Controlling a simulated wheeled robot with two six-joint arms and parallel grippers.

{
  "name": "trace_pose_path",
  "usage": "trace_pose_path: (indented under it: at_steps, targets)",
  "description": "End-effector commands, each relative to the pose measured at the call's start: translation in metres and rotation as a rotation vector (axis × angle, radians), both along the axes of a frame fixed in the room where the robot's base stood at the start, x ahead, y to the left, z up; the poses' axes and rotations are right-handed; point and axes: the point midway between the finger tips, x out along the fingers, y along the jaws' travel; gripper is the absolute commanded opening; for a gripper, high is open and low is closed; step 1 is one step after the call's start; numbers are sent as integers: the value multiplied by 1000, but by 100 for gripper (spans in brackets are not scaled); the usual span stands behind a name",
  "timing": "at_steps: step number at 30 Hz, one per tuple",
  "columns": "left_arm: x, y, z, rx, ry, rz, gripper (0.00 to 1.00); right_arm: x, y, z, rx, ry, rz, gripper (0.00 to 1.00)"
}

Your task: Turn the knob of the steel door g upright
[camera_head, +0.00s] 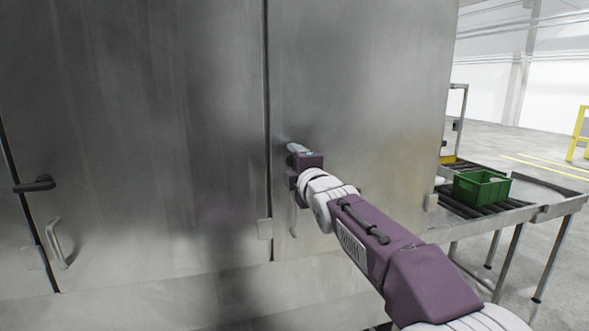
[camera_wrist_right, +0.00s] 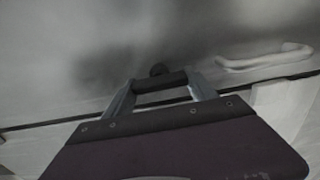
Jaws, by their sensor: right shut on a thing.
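My right gripper (camera_head: 297,150) is at the steel door (camera_head: 360,90) on the right side of the seam in the head view. In the right wrist view its two grey fingers (camera_wrist_right: 162,92) are shut on a dark knob (camera_wrist_right: 160,81), whose round hub (camera_wrist_right: 158,69) meets the steel behind it. The knob's bar lies across between the fingers. In the head view the gripper hides the knob, so its tilt against the door cannot be told there. No letter on the door is readable. My left gripper is not in view.
A pale pull handle (camera_wrist_right: 265,57) is close beside the knob. Another steel panel at left has a dark lever knob (camera_head: 35,184), lying sideways, and a pull handle (camera_head: 58,245). A roller conveyor (camera_head: 520,213) with a green crate (camera_head: 482,188) stands at right.

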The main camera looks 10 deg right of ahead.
Motion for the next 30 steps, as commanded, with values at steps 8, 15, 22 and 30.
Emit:
trace_pose_path:
  at_steps: [8, 15, 22, 30]
  targets:
    - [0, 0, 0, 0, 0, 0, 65, 0, 0, 0, -9, 1, 0, 25]
    - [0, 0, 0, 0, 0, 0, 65, 0, 0, 0, -8, 1, 0, 87]
    - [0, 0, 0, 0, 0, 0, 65, 0, 0, 0, -6, 0, 0, 87]
    - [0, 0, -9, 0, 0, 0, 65, -35, -1, 0, -8, -3, 0, 87]
